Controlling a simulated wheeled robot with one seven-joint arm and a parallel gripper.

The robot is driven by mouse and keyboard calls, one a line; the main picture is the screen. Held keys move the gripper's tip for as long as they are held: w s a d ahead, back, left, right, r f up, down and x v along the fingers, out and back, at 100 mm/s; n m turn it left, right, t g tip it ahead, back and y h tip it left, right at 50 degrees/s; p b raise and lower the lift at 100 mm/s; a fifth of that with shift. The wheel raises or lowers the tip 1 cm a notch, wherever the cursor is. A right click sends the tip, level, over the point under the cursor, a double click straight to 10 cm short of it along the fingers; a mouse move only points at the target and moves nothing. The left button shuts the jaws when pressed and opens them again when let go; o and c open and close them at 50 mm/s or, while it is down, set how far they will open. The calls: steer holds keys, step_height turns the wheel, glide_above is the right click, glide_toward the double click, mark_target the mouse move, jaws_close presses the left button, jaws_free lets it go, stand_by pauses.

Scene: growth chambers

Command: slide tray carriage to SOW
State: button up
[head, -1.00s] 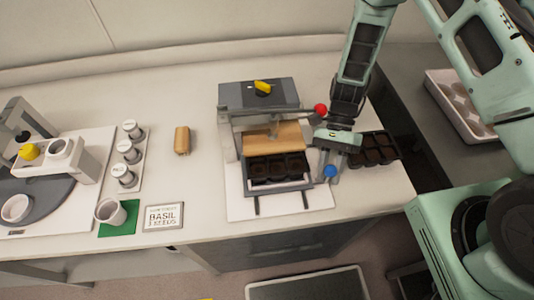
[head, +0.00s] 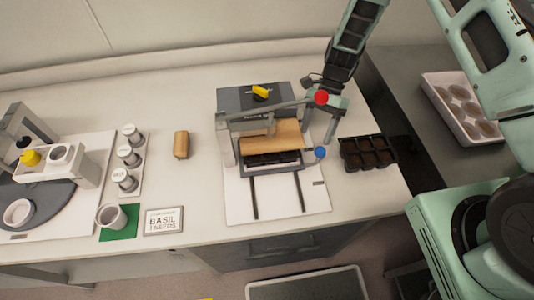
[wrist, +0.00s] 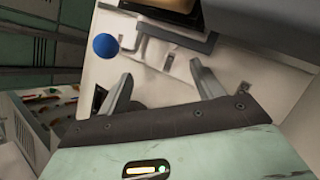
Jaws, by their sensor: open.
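The tray carriage (head: 271,172) sits on a white board with two dark slide rails showing in front of it. Most of its dark cell tray (head: 268,159) is hidden under the tan roller or plate (head: 272,137) of the grey machine. A blue knob (head: 320,153) stands at the carriage's right side. It also shows in the wrist view (wrist: 105,46), up and left of the fingers. My gripper (head: 328,127) is just behind the blue knob and beside the red knob (head: 321,97). In the wrist view its fingers (wrist: 162,88) are apart with nothing between them. I cannot read a SOW mark.
A loose black cell tray (head: 368,153) lies right of the machine. A yellow knob (head: 261,93) tops the machine. A tan cylinder (head: 181,144), several white-capped jars (head: 128,156) and a basil seed card (head: 163,221) are to the left.

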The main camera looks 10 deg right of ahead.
steer(key=w+r+t, duration=0.1)
steer(key=w, duration=0.4)
steer(key=w+r+t, duration=0.1)
steer(key=w+r, duration=0.1)
steer(key=w, duration=0.4)
steer(key=w+r+t, duration=0.1)
steer(key=w+r, duration=0.1)
steer(key=w, duration=0.4)
steer(key=shift+a+r+n+t, duration=0.1)
steer(key=shift+r+n+t, duration=0.05)
steer(key=shift+n+t, duration=0.2)
steer(key=shift+c, duration=1.2)
steer(key=r+p, duration=0.1)
steer(key=s+r, duration=0.1)
steer(key=r+p, duration=0.1)
steer(key=r, duration=0.1)
steer(key=shift+s+a+p, duration=0.3)
steer(key=shift+a, duration=0.05)
steer(key=shift+a, duration=0.1)
